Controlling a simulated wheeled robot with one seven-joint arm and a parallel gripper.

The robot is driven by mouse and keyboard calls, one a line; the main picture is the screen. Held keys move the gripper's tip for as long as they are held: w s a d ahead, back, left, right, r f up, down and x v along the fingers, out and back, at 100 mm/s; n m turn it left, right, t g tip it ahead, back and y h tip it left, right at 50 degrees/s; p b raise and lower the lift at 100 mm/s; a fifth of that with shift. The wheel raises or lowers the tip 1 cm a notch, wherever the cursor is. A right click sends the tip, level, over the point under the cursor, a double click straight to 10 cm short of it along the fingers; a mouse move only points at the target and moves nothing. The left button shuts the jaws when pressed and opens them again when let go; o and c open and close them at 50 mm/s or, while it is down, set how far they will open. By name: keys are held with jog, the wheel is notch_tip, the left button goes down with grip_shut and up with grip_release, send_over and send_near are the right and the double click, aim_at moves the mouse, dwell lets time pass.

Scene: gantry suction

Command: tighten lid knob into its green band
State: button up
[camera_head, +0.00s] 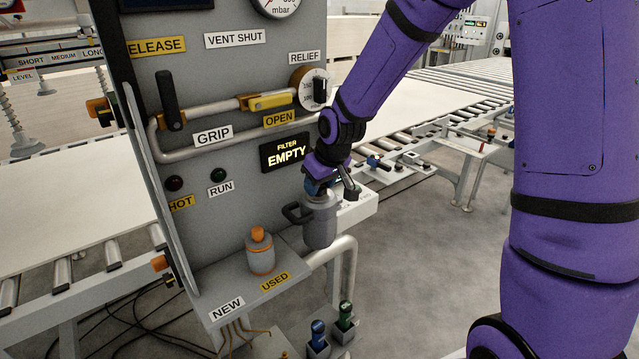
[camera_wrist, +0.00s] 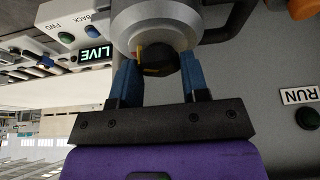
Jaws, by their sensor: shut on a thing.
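A grey filter canister (camera_head: 320,224) with a dark side handle (camera_head: 296,213) stands upright against the panel, right of the small shelf. My gripper (camera_head: 321,188) is above it, pointing down at its lid. In the wrist view, the blue fingers of my gripper (camera_wrist: 160,78) are shut on the dark lid knob (camera_wrist: 162,62), one on each side. The grey lid (camera_wrist: 150,28) lies beyond the knob. A small yellow mark (camera_wrist: 141,53) shows beside the knob. I cannot make out a green band. In the head view my gripper hides the knob.
An orange-capped grey cartridge (camera_head: 260,252) stands on the shelf by the USED label (camera_head: 275,281). A panel display (camera_head: 285,152) reads FILTER EMPTY. A pipe (camera_head: 335,250) bends down beside the canister. Blue and green capped items (camera_head: 344,316) stand low in front. Open floor lies to the right.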

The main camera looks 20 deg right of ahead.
jog(key=shift+m+h, duration=0.3)
jog(key=shift+m, duration=0.6)
jog(key=o, duration=0.9)
jog(key=shift+r, duration=0.1)
jog(key=v, duration=1)
jog(key=shift+s+r, duration=0.25)
